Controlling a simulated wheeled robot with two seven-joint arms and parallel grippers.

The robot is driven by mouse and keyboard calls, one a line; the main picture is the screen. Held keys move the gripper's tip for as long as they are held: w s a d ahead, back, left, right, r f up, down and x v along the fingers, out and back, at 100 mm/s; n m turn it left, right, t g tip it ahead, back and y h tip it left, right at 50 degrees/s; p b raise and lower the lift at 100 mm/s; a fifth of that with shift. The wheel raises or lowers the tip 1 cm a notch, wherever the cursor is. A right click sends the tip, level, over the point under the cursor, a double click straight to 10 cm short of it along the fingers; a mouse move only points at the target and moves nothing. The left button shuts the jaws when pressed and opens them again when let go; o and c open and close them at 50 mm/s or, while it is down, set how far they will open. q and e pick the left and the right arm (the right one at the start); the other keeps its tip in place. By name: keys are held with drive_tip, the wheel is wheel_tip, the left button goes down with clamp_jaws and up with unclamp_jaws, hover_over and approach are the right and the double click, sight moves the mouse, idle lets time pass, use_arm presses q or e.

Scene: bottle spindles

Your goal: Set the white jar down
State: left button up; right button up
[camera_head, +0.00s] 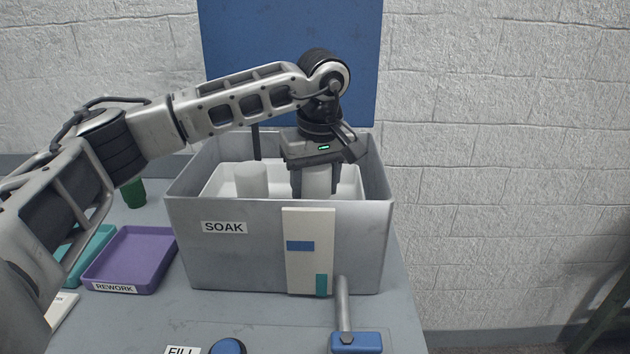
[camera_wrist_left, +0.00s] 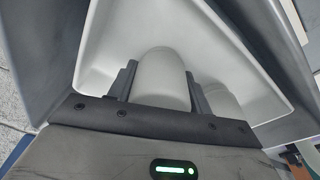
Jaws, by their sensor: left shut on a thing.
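A white jar (camera_head: 317,181) is between the fingers of my left gripper (camera_head: 316,188), which is shut on it inside the grey SOAK box (camera_head: 200,262). In the left wrist view the held jar (camera_wrist_left: 162,80) stands between the two dark fingers (camera_wrist_left: 160,85). A second white jar (camera_head: 251,180) stands to the left in the white inner tray (camera_head: 218,184). It shows beside the right finger in the left wrist view (camera_wrist_left: 222,98). The box's front wall hides the held jar's base, so I cannot tell whether it touches the tray floor. My right gripper is not in view.
A purple REWORK tray (camera_head: 130,262) and a teal tray (camera_head: 95,248) lie left of the box. A green cup (camera_head: 133,193) stands behind them. A white panel (camera_head: 309,252) is on the box front. A blue-based lever (camera_head: 355,342) and a blue knob (camera_head: 228,346) are in front.

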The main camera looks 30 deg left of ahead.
use_arm(q)
drive_tip(key=o, duration=1.1)
drive_tip(key=r, duration=0.4)
drive_tip(key=d+r, duration=0.1)
drive_tip(key=r, duration=0.3)
drive_tip(key=s+r, duration=0.1)
drive_tip(key=r, duration=0.4)
drive_tip(key=shift+s+d, duration=0.1)
drive_tip(key=shift+d, duration=0.1)
